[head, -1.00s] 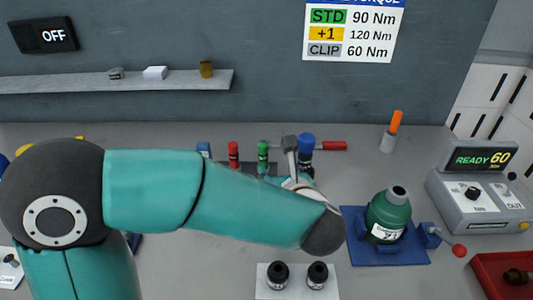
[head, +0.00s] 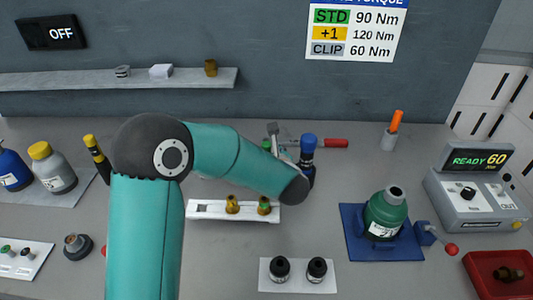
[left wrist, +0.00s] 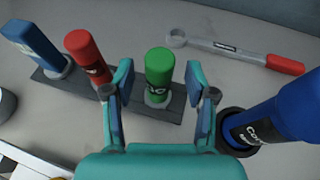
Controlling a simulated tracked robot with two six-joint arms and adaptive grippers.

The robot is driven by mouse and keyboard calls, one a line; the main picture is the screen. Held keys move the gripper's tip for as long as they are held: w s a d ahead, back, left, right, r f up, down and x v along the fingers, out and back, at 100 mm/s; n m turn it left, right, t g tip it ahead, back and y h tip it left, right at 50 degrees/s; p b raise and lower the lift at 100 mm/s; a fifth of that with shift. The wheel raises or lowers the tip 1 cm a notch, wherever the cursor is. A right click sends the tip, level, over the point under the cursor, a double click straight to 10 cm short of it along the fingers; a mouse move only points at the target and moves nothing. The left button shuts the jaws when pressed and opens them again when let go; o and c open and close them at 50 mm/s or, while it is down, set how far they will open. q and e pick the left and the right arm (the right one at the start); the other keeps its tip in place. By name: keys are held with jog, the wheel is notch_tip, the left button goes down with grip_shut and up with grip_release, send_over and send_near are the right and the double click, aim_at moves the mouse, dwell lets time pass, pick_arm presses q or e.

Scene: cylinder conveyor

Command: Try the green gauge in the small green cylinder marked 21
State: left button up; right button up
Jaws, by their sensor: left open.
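The green gauge (left wrist: 158,70) stands upright in a dark rack (left wrist: 172,104) in the left wrist view, with a red gauge (left wrist: 83,48) and a blue one (left wrist: 33,43) to its left. My left gripper (left wrist: 158,85) is open, one finger showing on each side of the green gauge. I cannot tell whether either finger touches it. My right gripper is not in view.
A blue-capped tool (head: 308,150) stands right of the rack, close to my gripper, and a red-handled wrench (head: 335,143) lies behind. Brass fittings sit on a white rack (head: 205,209). Black fittings (head: 317,268) stand in front. The torque unit (head: 480,195) stands right.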

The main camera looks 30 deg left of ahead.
pick_arm(q)
jog(key=shift+w+a+f, duration=0.3)
jog(key=shift+w+a, duration=0.1)
jog(key=shift+a, duration=0.1)
grip_shut()
jog(key=shift+r, duration=0.1)
